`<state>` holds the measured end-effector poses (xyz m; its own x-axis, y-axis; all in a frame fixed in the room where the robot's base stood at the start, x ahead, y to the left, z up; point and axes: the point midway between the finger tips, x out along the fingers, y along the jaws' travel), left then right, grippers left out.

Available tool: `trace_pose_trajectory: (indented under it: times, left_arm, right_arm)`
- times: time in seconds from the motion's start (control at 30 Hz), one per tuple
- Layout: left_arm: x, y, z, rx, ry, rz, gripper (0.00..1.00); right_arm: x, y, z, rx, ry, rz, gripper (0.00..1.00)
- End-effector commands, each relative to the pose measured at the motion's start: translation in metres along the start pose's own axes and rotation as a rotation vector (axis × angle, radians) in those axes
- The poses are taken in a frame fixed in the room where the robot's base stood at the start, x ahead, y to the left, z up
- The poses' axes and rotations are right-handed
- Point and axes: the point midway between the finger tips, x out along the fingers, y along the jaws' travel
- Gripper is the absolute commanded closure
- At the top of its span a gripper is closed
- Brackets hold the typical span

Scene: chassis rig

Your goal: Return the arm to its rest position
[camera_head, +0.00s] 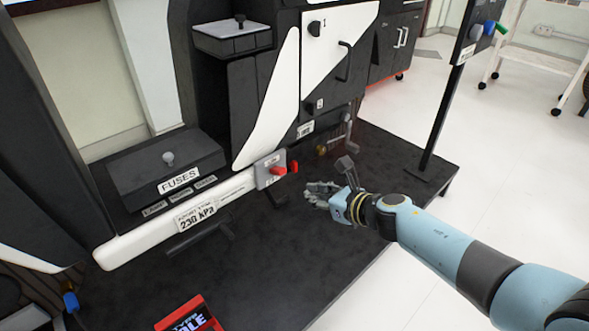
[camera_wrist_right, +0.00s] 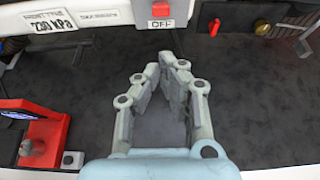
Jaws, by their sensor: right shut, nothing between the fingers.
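My right arm comes in from the right in the head view. Its gripper (camera_head: 316,191) hangs over the dark platform, a little right of the red switch. In the right wrist view the fingers of the right gripper (camera_wrist_right: 165,70) come together at their tips with nothing between them. The gripper is apart from the rig. My left gripper does not show in either view.
The chassis rig carries a red switch (camera_head: 278,170), marked OFF in the wrist view, and a fuse box (camera_head: 165,165). A black post (camera_head: 442,120) stands on the platform (camera_head: 300,250) at right. A red-framed sign (camera_head: 190,316) lies at the front.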

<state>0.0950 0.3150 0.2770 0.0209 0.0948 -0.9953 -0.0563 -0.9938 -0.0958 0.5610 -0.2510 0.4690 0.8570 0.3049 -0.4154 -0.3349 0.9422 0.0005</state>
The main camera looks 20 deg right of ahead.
Motion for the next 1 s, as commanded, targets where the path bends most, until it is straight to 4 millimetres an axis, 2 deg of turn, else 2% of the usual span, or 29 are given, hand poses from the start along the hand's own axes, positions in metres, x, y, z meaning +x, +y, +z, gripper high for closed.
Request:
trace_pose_trajectory:
  times: [0.13, 0.2, 0.27, 0.37, 0.4, 0.47, 0.57, 0.67, 0.7, 0.8, 0.9, 1.0]
  left_arm:
    - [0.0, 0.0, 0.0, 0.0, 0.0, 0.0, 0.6]
    - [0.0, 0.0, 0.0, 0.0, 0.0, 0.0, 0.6]
    - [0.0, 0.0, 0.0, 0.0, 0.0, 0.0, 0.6]
    - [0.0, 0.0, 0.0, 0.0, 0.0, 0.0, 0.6]
    - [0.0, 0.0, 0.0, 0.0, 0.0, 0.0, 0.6]
    - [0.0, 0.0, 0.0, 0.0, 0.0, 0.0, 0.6]
    - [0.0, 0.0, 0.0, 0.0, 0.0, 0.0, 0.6]
    - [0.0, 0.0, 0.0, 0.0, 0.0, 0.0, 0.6]
    - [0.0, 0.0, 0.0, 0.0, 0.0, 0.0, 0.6]
    - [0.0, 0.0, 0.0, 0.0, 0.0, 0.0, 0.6]
    - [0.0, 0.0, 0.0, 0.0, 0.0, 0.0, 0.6]
    - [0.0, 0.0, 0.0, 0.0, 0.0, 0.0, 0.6]
  right_arm:
    - [-0.001, 0.001, -0.002, 0.001, 0.003, 0.0, 1.0]
    - [-0.005, 0.004, -0.013, 0.006, 0.018, 0.003, 1.0]
    - [-0.014, 0.01, -0.031, 0.015, 0.043, 0.007, 1.0]
    - [-0.04, 0.028, -0.076, 0.063, 0.101, 0.015, 1.0]
    - [-0.057, 0.034, -0.099, 0.131, 0.121, -0.004, 1.0]
    - [-0.086, 0.036, -0.134, 0.329, 0.149, -0.084, 1.0]
    - [-0.139, 0.03, -0.19, 0.789, 0.171, -0.298, 1.0]
    - [-0.195, 0.026, -0.245, 1.279, 0.162, -0.562, 1.0]
    - [-0.217, 0.028, -0.266, 1.467, 0.147, -0.674, 1.0]
    - [-0.268, 0.04, -0.31, 1.892, 0.084, -0.959, 1.0]
    - [-0.305, 0.059, -0.341, 2.26, -0.021, -1.243, 1.0]
    - [-0.322, 0.078, -0.355, 2.542, -0.156, -1.491, 1.0]
